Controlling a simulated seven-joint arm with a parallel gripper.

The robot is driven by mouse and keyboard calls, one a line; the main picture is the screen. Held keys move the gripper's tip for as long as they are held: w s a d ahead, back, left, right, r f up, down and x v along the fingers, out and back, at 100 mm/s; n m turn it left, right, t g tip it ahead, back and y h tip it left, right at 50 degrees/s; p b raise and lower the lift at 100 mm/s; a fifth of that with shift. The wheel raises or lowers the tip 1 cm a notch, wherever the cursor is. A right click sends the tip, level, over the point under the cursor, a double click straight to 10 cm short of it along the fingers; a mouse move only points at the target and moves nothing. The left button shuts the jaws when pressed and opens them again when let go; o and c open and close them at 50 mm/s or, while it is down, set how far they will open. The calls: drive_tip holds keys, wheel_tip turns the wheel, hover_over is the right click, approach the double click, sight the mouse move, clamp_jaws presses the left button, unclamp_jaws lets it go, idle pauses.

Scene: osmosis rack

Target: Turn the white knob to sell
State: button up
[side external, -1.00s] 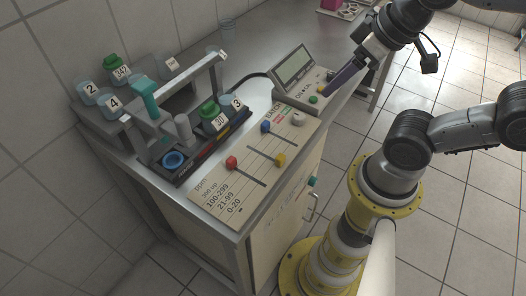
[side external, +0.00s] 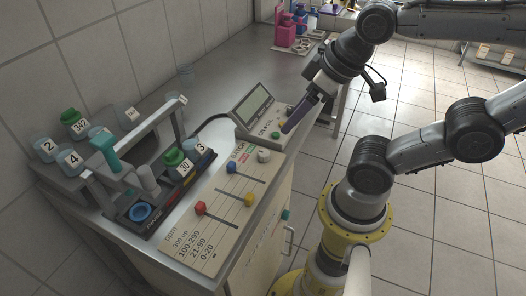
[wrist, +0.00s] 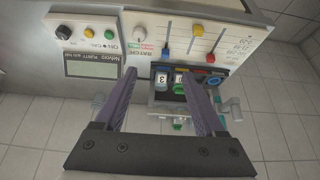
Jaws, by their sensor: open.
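The white knob (side external: 264,156) is on the beige control panel (side external: 222,226), beside the slider slots, in the side external view. In the wrist view the white knob (wrist: 139,33) is near the top, left of centre, beside the BATCH lettering. My gripper (side external: 286,130) hangs above the display end of the panel, by the green button, apart from the white knob. In the wrist view my gripper (wrist: 159,75) has its purple fingers spread with nothing held between them.
Red (side external: 201,207), blue (side external: 232,168) and yellow (side external: 249,199) sliders sit on the panel. A display (side external: 253,105) stands behind the buttons. A black knob (wrist: 64,31) is by the buttons. A rack with numbered bottles and a grey handle bar (side external: 150,118) stands left of the panel.

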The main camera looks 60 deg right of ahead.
drive_tip(key=n, duration=0.1)
drive_tip(key=n+g, duration=0.6)
hover_over(263, 152)
wheel_tip(263, 152, down, 5)
wheel_tip(263, 152, down, 14)
drive_tip(key=shift+a+r, duration=0.1)
drive_tip(key=shift+r, duration=0.15)
clamp_jaws()
